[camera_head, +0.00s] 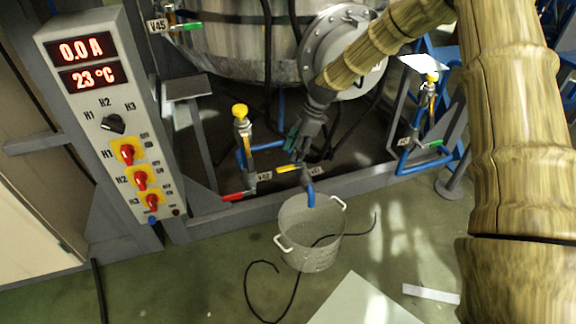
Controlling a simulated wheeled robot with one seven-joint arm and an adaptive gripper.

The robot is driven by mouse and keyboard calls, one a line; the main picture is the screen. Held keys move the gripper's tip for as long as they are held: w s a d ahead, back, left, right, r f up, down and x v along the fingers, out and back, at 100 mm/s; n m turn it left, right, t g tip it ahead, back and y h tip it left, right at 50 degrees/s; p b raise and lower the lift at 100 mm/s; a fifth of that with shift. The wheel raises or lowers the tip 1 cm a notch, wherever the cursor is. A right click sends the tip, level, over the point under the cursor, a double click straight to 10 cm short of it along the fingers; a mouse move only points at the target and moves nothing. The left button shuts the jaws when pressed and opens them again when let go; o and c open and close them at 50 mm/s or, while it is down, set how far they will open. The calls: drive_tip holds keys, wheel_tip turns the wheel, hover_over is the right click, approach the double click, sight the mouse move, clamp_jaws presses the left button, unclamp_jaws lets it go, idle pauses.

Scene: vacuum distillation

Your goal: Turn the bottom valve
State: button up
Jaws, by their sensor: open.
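The bottom valve has a yellow lever (288,168), seen below the vessel at the picture's middle. Its lever lies roughly level, pointing left. A label is beside it, too small to read surely. A blue outlet pipe (311,195) bends down from it, above a metal pot. My gripper (298,150) points down just above the valve, with its jaws open. The fingertips are dark against a dark background and partly overlap the valve area. I cannot tell whether they touch the lever.
The pot (312,256) stands on the floor under the outlet. A red lever (234,197) is left of the valve. Another valve with a green lever (434,144) is at right. The control panel (115,140) stands left. The steel vessel (225,55) hangs above, with dark hoses around.

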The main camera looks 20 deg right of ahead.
sight(286, 168)
drive_tip(key=b+x, duration=0.1)
drive_tip(key=x, duration=0.5)
drive_tip(key=shift+b, duration=0.35)
clamp_jaws()
